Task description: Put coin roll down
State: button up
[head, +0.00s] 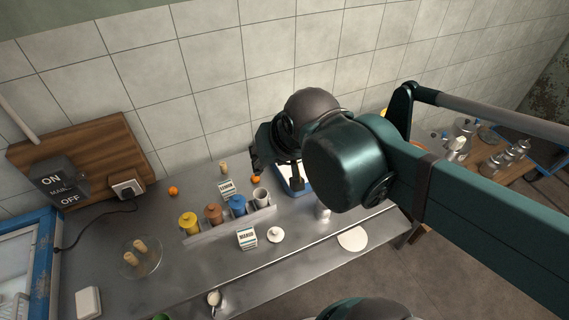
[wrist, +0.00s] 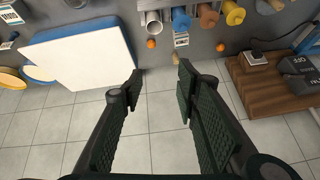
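A short tan roll (head: 224,167) stands upright on the metal counter near the tiled wall, left of my gripper (head: 276,166). Two similar tan rolls (head: 140,246) stand on a clear round plate (head: 127,270) at the left of the counter. I cannot tell which of these is the coin roll. My gripper is open with nothing between its fingers, as the wrist view (wrist: 160,72) shows. In the head view my arm hides part of it.
A row of yellow (head: 189,223), brown (head: 213,214), blue (head: 237,205) and metal (head: 260,197) cups stands on the counter. Two cartons (head: 246,238) and small orange balls (head: 174,190) are nearby. A white-topped, blue-edged block (wrist: 80,55) lies near my gripper. A wooden switch board (wrist: 268,97) leans on the wall.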

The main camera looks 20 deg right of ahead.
jog(key=shift+s+d+f+n+t, duration=0.2)
jog(key=shift+s+d+n+t, duration=0.2)
jog(key=shift+s+d+n, duration=0.75)
jog(key=shift+s+d+m, duration=0.15)
jog(key=shift+d+m, duration=0.1)
jog(key=shift+d, duration=0.05)
notch_tip(320, 180, down, 23)
jog(key=b, duration=2.3)
jog(key=shift+f, duration=0.1)
dwell(3.2)
